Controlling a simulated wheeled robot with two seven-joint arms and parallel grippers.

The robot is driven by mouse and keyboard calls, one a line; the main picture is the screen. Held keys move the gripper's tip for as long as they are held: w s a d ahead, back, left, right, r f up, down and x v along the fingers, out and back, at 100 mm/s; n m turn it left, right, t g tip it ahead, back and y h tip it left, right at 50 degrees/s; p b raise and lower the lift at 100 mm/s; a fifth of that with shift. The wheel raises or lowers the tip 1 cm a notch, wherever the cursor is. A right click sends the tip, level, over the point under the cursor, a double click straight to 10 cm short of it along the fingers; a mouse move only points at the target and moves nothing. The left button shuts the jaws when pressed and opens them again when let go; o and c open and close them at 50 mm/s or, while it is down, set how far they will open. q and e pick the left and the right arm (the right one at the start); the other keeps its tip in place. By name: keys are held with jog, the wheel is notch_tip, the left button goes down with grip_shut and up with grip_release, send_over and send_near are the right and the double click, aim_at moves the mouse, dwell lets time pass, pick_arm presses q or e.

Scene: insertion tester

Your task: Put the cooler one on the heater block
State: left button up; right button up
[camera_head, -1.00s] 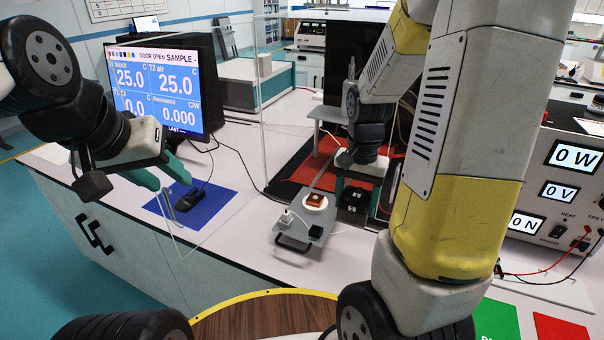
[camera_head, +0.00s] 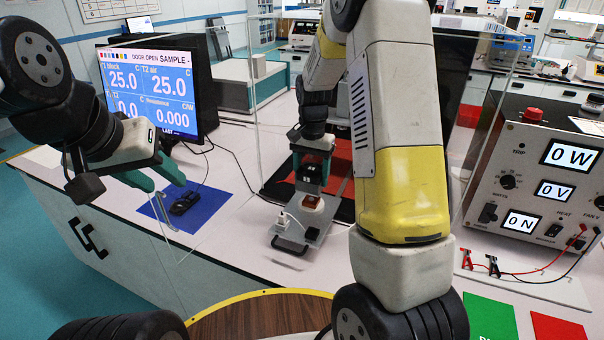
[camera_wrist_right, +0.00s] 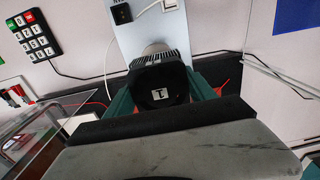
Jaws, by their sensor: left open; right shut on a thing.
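My right gripper (camera_head: 313,160) is shut on a black cooler (camera_head: 311,176). In the right wrist view the cooler (camera_wrist_right: 157,90) sits between the green fingers, with a label that looks like a 1 on its top and metal fins (camera_wrist_right: 156,60) beyond. The heater block (camera_head: 313,202) is a small copper-orange square on a white round base on the grey plate. The cooler is over or just behind it; I cannot tell whether they touch. In the wrist view the cooler hides the block. My left gripper (camera_head: 160,183) is open and empty, at the left over the bench.
The grey plate (camera_head: 290,243) also carries a white plug and a black connector. A dark object lies on the blue mat (camera_head: 215,208). The monitor (camera_head: 152,85) reads DOOR OPEN. A power unit (camera_head: 540,170) with displays stands at the right.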

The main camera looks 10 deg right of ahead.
aim_at(312, 185)
jog(key=shift+s+f, duration=0.1)
jog(key=shift+f, duration=1.55)
jog(key=o, duration=1.7)
jog(key=shift+f, duration=0.15)
